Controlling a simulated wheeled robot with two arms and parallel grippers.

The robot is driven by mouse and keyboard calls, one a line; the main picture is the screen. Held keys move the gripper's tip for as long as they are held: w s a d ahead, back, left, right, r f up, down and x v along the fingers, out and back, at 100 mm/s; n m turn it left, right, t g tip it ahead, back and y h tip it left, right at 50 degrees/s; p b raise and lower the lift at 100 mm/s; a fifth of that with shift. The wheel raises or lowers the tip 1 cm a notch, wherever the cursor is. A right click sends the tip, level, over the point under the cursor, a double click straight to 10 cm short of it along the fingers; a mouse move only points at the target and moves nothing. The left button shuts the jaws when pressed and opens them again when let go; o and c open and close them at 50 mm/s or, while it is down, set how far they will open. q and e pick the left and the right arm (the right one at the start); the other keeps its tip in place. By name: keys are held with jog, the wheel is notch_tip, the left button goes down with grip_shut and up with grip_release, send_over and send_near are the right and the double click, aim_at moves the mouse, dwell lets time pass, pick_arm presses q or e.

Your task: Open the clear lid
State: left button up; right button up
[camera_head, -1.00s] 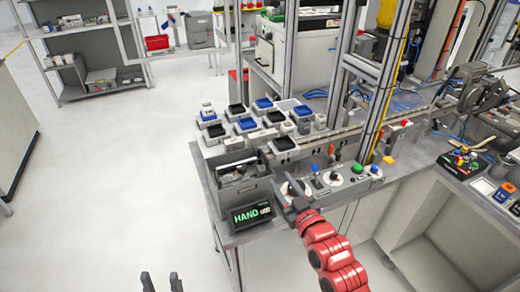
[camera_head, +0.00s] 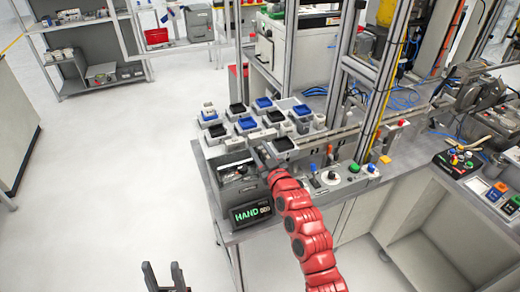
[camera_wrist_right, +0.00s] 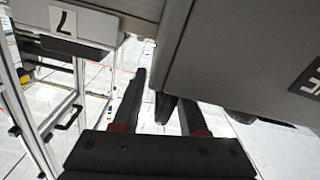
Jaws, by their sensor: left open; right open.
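I cannot make out a clear lid for certain in either view. A grey box (camera_head: 228,193) stands at the near left corner of the bench, with small parts in its top and a display reading "HAND" (camera_head: 252,213) at its front. My right gripper (camera_head: 262,152) is at the box's upper right edge, and its fingertips are hard to see there. In the right wrist view my right gripper (camera_wrist_right: 160,92) is open, with a grey wall (camera_wrist_right: 235,65) close on the right. My left gripper (camera_head: 164,270) is open and empty over the floor, well away from the bench.
Several black and blue bins (camera_head: 238,109) stand behind the box. A control strip with coloured knobs (camera_head: 335,177) lies to its right. An aluminium post (camera_head: 340,65) rises behind. The floor at left is clear.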

grip_shut()
dwell(1.5)
